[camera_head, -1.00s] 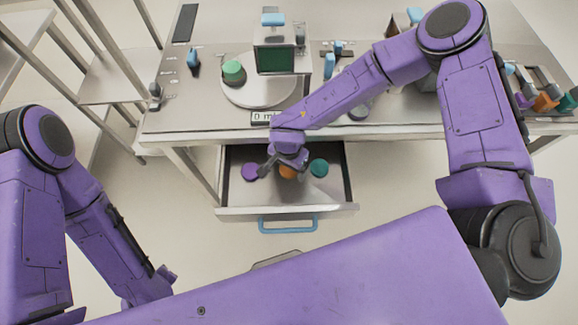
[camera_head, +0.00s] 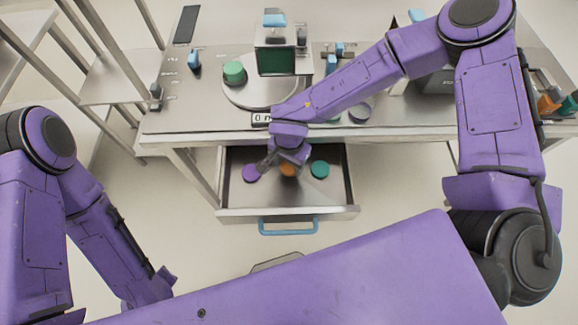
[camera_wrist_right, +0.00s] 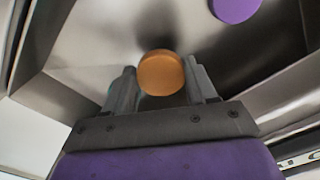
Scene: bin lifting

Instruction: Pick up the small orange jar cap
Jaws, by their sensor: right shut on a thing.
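The small orange jar cap (camera_head: 288,170) is in the open drawer (camera_head: 285,211), between a purple cap (camera_head: 251,173) and a teal cap (camera_head: 320,169). My right gripper (camera_head: 285,165) reaches down into the drawer and partly covers the orange cap. In the right wrist view the orange cap (camera_wrist_right: 160,73) sits between the two grey fingers (camera_wrist_right: 160,85), which are shut on it. I cannot tell whether the cap is clear of the drawer floor. My left arm hangs at the left of the head view; its fingers cannot be made out.
The steel table (camera_head: 200,122) above the drawer carries a round scale plate (camera_head: 250,95) with a green-topped jar (camera_head: 234,72). The drawer has a blue handle (camera_head: 288,226). The purple cap also shows in the wrist view (camera_wrist_right: 236,8), apart from the fingers. Floor in front is clear.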

